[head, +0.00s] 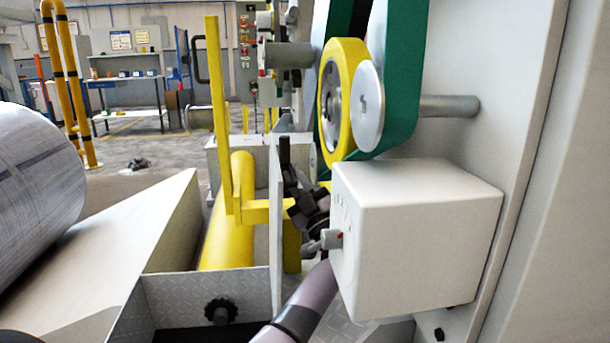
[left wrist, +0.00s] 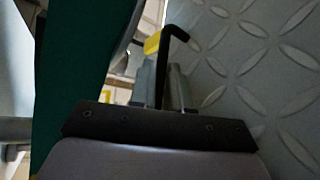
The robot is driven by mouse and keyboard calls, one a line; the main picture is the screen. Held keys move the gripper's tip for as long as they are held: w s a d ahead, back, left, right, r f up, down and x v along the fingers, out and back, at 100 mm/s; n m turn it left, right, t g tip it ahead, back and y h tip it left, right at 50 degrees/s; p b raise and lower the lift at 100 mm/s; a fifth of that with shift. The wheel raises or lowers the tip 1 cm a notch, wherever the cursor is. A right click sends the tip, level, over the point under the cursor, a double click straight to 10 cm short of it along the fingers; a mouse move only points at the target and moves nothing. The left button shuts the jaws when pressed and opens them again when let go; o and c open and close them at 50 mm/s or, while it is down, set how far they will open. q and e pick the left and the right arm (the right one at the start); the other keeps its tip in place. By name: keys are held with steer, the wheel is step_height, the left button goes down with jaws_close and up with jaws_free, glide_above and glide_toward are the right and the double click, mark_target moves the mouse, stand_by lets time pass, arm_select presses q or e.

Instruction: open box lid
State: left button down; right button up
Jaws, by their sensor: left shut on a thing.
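The metal box (head: 185,290) has diamond-plate walls and shows at the bottom of the head view. Its lid (head: 275,215) seems to be the thin pale panel standing about upright, seen nearly edge-on. In the left wrist view the diamond-plate panel (left wrist: 265,70) fills the right side. A black bent handle (left wrist: 172,38) stands beside it. My left gripper (head: 290,180) is right of the panel, and in the wrist view its grey fingers (left wrist: 162,85) are shut on the handle. The grip itself is partly hidden. My right gripper is not in view.
A white housing (head: 425,240) stands close right of my left wrist. Above it are a yellow roller (head: 345,90) and a green belt (head: 405,80). A yellow post (head: 217,110) and yellow cylinder (head: 230,230) stand left of the panel. A large coil (head: 35,190) is at far left.

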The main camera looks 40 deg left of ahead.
arm_select(q)
steer(key=s+a+n+g+p, duration=0.1)
steer(key=s+a+n+p, duration=0.1)
steer(key=s, duration=0.1)
steer(key=shift+s+a+r+g, duration=0.15)
steer(key=shift+a+r+g, duration=0.15)
steer(key=shift+r+g, duration=0.1)
steer(key=shift+s+a+f+n+h, duration=0.2)
steer(key=shift+s+a+n+h, duration=0.1)
steer(key=shift+n, duration=0.1)
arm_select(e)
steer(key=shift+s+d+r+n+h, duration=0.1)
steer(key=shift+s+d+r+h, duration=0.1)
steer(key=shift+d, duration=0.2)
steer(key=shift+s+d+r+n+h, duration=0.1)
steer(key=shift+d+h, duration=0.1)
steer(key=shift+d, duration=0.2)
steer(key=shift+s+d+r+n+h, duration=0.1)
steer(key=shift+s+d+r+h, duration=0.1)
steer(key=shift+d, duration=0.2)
arm_select(q)
steer(key=c, duration=1.4)
jaws_free()
steer(key=shift+c, duration=0.2)
steer(key=shift+d, duration=0.1)
steer(key=v, duration=0.7)
steer(key=shift+p, duration=0.3)
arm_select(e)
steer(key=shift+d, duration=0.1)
